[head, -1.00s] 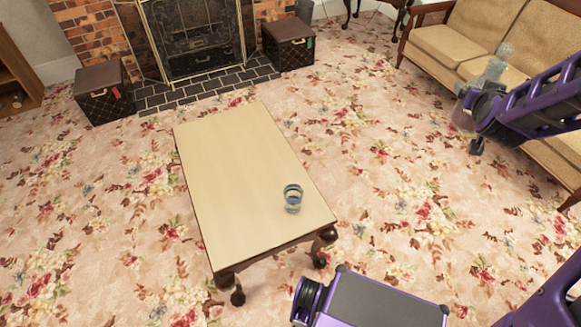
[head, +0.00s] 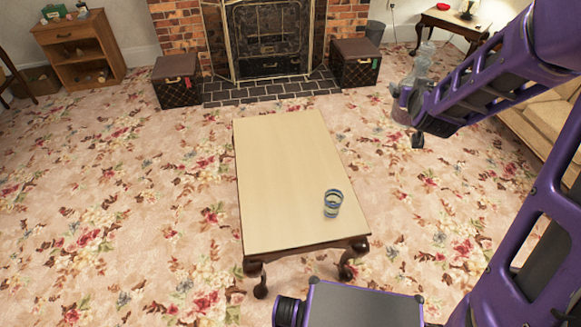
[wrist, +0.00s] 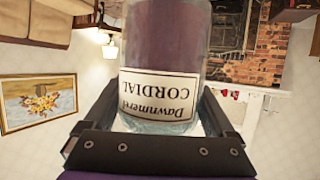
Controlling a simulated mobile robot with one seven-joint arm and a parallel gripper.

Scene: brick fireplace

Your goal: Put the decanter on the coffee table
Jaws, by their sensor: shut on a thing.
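The decanter (head: 416,78) is a clear glass bottle, held upright in the air at the right of the head view. In the wrist view the decanter (wrist: 165,50) fills the middle, with a white label reading "Dawnmerel CORDIAL" upside down in the picture. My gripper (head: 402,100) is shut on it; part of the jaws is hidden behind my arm. The coffee table (head: 285,170) has a pale wooden top and dark curved legs, and stands in the middle of the head view. The decanter is to the right of the table, apart from it.
A small glass with blue bands (head: 333,203) stands on the table near its front right corner. The rest of the tabletop is bare. Dark trunks (head: 178,92) flank the fireplace (head: 268,50). A tan sofa (head: 535,115) is at the right. Floral carpet surrounds the table.

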